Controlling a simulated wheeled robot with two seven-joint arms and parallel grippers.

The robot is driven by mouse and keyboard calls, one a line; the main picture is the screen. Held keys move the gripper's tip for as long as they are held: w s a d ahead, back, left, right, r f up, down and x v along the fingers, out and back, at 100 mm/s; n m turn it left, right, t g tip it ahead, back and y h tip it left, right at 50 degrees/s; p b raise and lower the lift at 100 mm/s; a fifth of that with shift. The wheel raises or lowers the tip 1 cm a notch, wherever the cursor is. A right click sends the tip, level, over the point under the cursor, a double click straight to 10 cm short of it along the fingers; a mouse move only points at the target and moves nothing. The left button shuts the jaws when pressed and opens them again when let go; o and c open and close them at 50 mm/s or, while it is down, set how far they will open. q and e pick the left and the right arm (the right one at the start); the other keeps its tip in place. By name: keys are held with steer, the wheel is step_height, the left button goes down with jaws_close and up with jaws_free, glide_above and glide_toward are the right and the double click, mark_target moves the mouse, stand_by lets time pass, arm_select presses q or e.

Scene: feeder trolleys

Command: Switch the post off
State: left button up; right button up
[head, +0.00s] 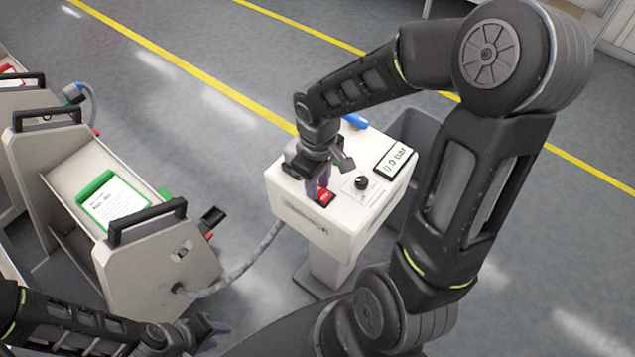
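The post (290,219) is a white box on a pedestal, right of centre in the head view. Its top carries a red rocker switch (325,197), a black knob (362,183) and a display (394,160) reading "0.0 bar". My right gripper (318,192) points down at the post's top, with its fingertips right at the red switch and partly covering it. I cannot tell whether they touch it or how far apart the fingers are. My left gripper (217,331) is low at the bottom left, away from the post, its opening unclear.
A feeder trolley (150,262) with black handles and a green-framed card (113,205) stands left of the post. A grey hose (240,266) links trolley and post. A blue item (355,121) is at the post's back edge. A grey bin (412,128) stands behind.

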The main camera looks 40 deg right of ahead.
steer(key=o, duration=0.4)
step_height(320, 180, up, 8)
stand_by(0.6)
steer(key=shift+f, duration=0.1)
